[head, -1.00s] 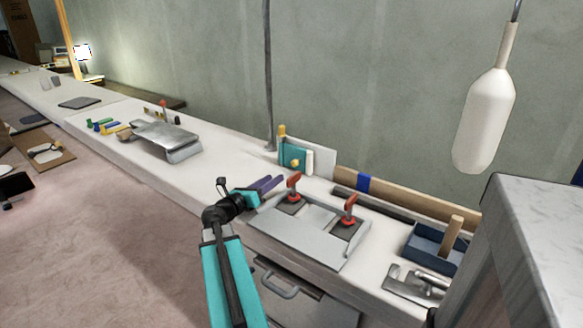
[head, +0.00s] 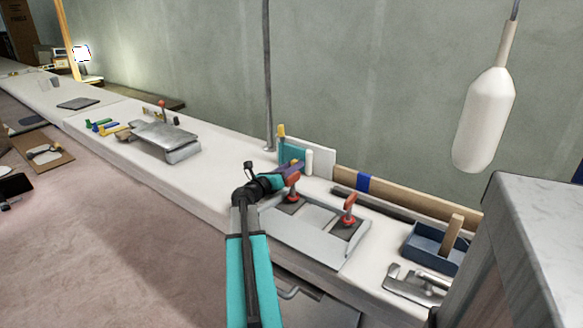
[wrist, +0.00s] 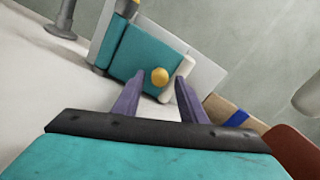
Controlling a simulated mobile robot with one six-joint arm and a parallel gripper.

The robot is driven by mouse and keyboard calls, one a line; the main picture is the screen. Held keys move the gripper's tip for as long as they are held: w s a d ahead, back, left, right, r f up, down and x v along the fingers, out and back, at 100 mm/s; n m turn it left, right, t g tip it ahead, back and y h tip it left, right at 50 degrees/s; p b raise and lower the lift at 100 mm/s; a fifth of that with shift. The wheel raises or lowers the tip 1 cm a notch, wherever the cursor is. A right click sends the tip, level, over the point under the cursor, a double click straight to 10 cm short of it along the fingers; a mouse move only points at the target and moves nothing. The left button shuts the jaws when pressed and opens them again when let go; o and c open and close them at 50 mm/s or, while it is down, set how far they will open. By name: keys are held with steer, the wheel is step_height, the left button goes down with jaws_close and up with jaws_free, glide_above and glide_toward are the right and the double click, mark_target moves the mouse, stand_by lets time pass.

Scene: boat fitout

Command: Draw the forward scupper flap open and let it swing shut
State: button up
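The scupper flap is a teal panel (wrist: 137,58) with a round yellow knob (wrist: 160,77). It hangs beside a post with a yellow top, in front of a white board (wrist: 195,68). A short white post (wrist: 178,78) stands at its free edge. In the head view, the flap (head: 291,149) shows at the back of the bench, its lower part and knob hidden by my gripper (head: 293,168). In the wrist view, my gripper (wrist: 157,84) is open, its two purple fingers apart and pointing at the flap. The knob appears between the fingertips; contact cannot be told.
Red-handled clamps (head: 349,208) stand on a grey plate (head: 300,232) close to my arm. A wooden plank (head: 420,207), a blue box (head: 425,240) and metal brackets (head: 410,285) lie to the right. A white fender (head: 486,120) hangs at the right.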

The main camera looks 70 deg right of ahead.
steer(key=shift+d, duration=0.1)
jaws_close()
steer(key=shift+s+d, duration=0.15)
steer(key=shift+d, duration=0.2)
steer(key=shift+a, duration=0.25)
